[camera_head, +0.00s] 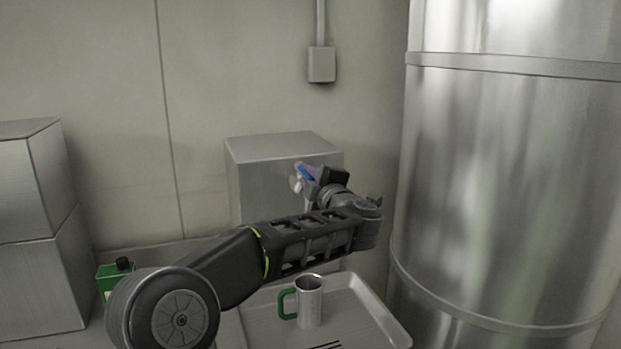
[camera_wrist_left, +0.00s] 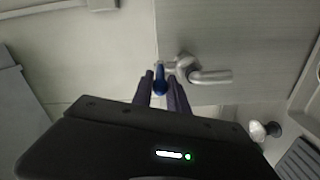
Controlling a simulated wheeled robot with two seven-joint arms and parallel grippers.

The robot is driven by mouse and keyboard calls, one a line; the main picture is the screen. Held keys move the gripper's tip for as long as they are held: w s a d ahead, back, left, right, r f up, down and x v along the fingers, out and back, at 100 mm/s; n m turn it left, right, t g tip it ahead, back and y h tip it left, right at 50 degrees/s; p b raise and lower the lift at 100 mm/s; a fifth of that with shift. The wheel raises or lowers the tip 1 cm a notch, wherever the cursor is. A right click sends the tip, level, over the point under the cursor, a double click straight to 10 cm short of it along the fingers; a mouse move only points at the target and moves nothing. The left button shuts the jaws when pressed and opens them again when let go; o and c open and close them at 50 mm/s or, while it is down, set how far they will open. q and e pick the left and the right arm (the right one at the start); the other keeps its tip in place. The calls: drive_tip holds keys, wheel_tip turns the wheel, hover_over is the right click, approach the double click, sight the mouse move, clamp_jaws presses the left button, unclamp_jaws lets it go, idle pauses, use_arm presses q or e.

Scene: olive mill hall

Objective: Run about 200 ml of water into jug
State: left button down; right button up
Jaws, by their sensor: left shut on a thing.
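The jug (camera_head: 311,302) is a metal cup with a green handle on its left. It stands upright on the tray (camera_head: 372,309). A tap with a blue lever (camera_head: 306,172) is on the grey box behind; in the left wrist view its blue lever (camera_wrist_left: 160,86) and bent silver spout (camera_wrist_left: 212,76) show. My left gripper (camera_head: 312,178) is shut on the blue lever, its two dark fingers (camera_wrist_left: 161,90) on either side. My arm hides the spout in the head view. I see no water stream, and the jug's water level cannot be told. My right gripper is not in view.
The grey box (camera_head: 265,175) stands against the wall. A large steel tank (camera_head: 500,190) rises at the right, close to the tray. Stacked metal boxes (camera_head: 40,270) stand at the left. A green container with a black cap (camera_head: 112,279) is partly behind my arm.

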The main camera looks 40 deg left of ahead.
sight(298, 170)
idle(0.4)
use_arm(q)
drive_tip(key=shift+s+a+f+m+t+h+b, duration=0.1)
drive_tip(key=shift+s+a+m+t+h+b, duration=0.55)
drive_tip(key=shift+b, duration=0.55)
drive_tip(key=m+t+h+b, duration=0.1)
drive_tip(key=a+m+t+h+b, duration=0.1)
drive_tip(key=h, duration=0.1)
drive_tip(key=s+m+t+h+b, duration=0.1)
drive_tip(key=m+t, duration=0.1)
drive_tip(key=shift+a+h, duration=0.25)
drive_tip(key=shift+h, duration=0.1)
drive_tip(key=c, duration=1.4)
unclamp_jaws()
drive_tip(key=shift+c, duration=0.2)
drive_tip(key=b+v, duration=0.1)
drive_tip(key=v, duration=0.7)
